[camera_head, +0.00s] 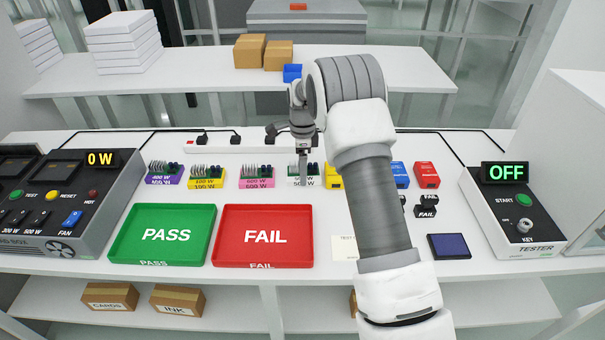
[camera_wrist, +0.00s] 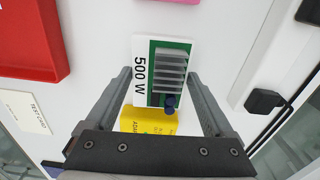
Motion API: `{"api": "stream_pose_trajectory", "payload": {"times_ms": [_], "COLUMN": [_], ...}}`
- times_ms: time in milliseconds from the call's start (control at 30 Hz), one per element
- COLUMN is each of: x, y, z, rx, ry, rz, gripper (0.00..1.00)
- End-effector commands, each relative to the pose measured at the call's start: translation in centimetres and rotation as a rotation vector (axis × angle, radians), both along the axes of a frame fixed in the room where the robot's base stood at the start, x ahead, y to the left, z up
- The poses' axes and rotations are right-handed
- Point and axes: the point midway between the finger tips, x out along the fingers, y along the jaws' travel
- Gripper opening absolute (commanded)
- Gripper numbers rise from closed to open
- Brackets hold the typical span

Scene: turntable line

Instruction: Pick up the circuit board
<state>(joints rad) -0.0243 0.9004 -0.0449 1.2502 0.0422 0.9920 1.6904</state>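The circuit board under my gripper is a green board with grey heat-sink fins and a white edge marked 500 W (camera_wrist: 140,75). It also shows in the head view (camera_head: 312,181), partly hidden by my gripper. More boards with coloured bases stand in the same row: purple (camera_head: 164,180), yellow (camera_head: 202,183) and pink (camera_head: 257,183). My gripper (camera_head: 303,172) points down at the white-edged board. In the wrist view my gripper (camera_wrist: 159,73) is open, its fingers spread to about the board's width. The board looks unheld; the gap in height cannot be told.
A yellow box (camera_wrist: 150,121) stands close to the board. A red FAIL tray (camera_head: 263,260) and a green PASS tray (camera_head: 160,258) lie in front. Blue (camera_head: 400,175) and red (camera_head: 427,175) boxes stand right of my arm. The tester (camera_head: 515,215) is at right.

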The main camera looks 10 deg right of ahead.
Motion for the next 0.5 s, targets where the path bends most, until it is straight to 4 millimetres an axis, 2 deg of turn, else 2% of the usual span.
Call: {"api": "stream_pose_trajectory", "payload": {"times_ms": [33,200,267,500], "x": [0.01,0.01,0.04,0.05], "y": [0.0,0.0,0.0,0.0], "z": [0.03,0.04,0.1,0.21], "rx": [0.0,0.0,0.0,0.0], "ry": [0.0,0.0,-0.001,-0.002], "rz": [0.0,0.0,0.0,0.0], "gripper": [0.57,0.26,0.18,0.18]}}
